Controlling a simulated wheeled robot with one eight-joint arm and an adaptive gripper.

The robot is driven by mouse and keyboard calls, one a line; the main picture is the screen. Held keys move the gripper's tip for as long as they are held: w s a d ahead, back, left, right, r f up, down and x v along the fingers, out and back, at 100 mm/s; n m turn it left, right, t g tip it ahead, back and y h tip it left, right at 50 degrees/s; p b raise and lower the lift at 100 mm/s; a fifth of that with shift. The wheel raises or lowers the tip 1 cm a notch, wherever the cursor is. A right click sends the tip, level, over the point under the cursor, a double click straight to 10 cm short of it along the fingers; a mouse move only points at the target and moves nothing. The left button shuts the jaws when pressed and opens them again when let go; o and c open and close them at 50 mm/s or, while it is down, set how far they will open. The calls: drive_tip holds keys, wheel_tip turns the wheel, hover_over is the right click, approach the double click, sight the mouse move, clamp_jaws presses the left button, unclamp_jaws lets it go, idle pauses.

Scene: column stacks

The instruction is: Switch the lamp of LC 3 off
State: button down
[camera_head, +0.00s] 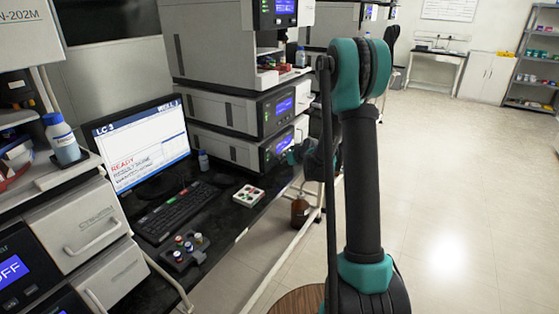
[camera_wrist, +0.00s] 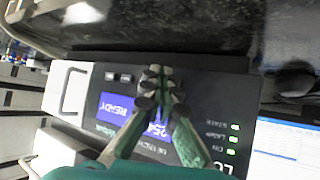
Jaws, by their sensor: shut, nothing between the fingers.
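The monitor (camera_head: 135,145) headed "LC 3" shows "READY" in red. Right of it stands a column of modules; the lower module (camera_head: 240,148) has a black front with a lit blue display. In the wrist view a black module front (camera_wrist: 218,110) fills the middle, upside down, with a blue display (camera_wrist: 115,105) reading READY. Two small grey buttons (camera_wrist: 118,77) sit by the display, and several green lights (camera_wrist: 232,140) are lit, one apparently labelled lamp. My gripper (camera_wrist: 160,78) is shut and empty before this panel, hiding part of it; contact cannot be told.
A keyboard (camera_head: 177,212), a dark box with coloured caps (camera_head: 186,246) and a white vial tray (camera_head: 247,195) lie on the black bench. A brown bottle (camera_head: 300,210) stands below the bench edge. Open floor (camera_head: 450,200) lies to the right.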

drive_tip(key=shift+w+a, duration=0.25)
drive_tip(key=shift+a, duration=0.1)
idle(0.6)
drive_tip(key=shift+s+d, duration=0.55)
drive_tip(key=shift+d, duration=0.15)
drive_tip(key=shift+s+d, duration=0.75)
drive_tip(key=shift+d, duration=0.25)
drive_tip(key=shift+s+d, duration=0.7)
drive_tip(key=shift+d, duration=0.3)
drive_tip(key=s+r+m+g+h, duration=0.2)
drive_tip(key=s+r+g, duration=0.1)
drive_tip(key=s, duration=1.7)
drive_tip(key=s+d+f+m+g+h, duration=0.1)
drive_tip(key=s, duration=0.9)
drive_tip(key=s+d+f+m+g+h, duration=0.1)
drive_tip(key=s+f, duration=0.1)
drive_tip(key=s, duration=0.8)
drive_tip(key=shift+d+f+m+g, duration=0.15)
drive_tip(key=shift+d+m+g, duration=0.2)
drive_tip(key=shift+m+g, duration=0.05)
